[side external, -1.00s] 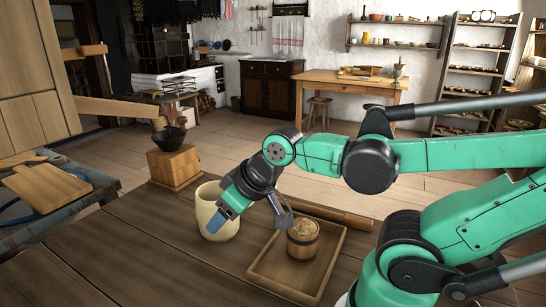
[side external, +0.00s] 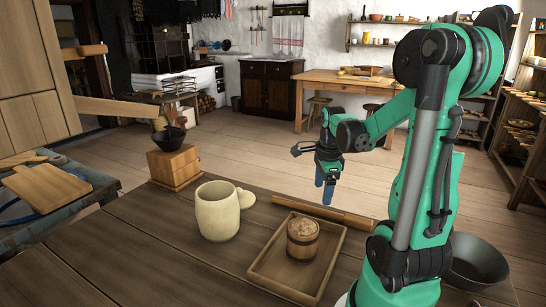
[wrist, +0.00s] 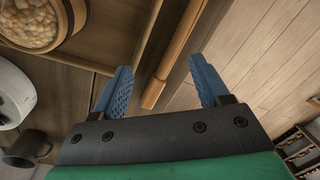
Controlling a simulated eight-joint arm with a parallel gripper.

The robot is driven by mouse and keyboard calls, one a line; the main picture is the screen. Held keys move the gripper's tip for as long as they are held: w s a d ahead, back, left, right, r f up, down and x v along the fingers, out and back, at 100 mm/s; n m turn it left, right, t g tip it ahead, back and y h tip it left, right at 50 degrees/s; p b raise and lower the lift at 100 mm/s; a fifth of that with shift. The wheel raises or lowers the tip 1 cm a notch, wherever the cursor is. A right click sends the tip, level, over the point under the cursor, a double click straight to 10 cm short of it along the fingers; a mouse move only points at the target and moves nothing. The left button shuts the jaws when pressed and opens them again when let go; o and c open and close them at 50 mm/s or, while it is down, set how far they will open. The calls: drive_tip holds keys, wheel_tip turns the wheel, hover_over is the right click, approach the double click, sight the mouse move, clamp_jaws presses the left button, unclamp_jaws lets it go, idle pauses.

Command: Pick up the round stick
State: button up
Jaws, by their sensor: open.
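The round stick (side external: 349,217) is a long brown wooden rod at the table's far edge, behind the wooden tray (side external: 263,263). My gripper (side external: 325,194) is open and empty, pointing down just above or beside the stick; the exact gap cannot be told from the side. In the wrist view the stick (wrist: 178,50) runs from the top edge down to an end that shows between the two blue fingers of my gripper (wrist: 161,72). Neither finger visibly touches it.
A small wooden barrel filled with nuts or beans (side external: 303,241) stands in the tray. A wooden box grinder (side external: 174,167) stands further back. A dark bowl (side external: 477,263) is at right. Floor lies beyond the table edge.

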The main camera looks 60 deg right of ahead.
sight(346, 215)
drive_tip(key=s+d+m, duration=0.1)
drive_tip(key=m, duration=0.1)
drive_tip(key=s+d+f+m, duration=0.1)
drive_tip(key=s+m, duration=0.1)
drive_tip(key=s+d+f+m+y, duration=0.1)
drive_tip(key=s+m, duration=0.1)
drive_tip(key=shift+s+d+f+m+g, duration=0.15)
drive_tip(key=shift+d+m+g, duration=0.1)
drive_tip(key=shift+m+g, duration=0.15)
drive_tip(key=shift+s+f, duration=0.1)
drive_tip(key=shift+f, duration=2.6)
drive_tip(key=shift+c, duration=0.2)
clamp_jaws()
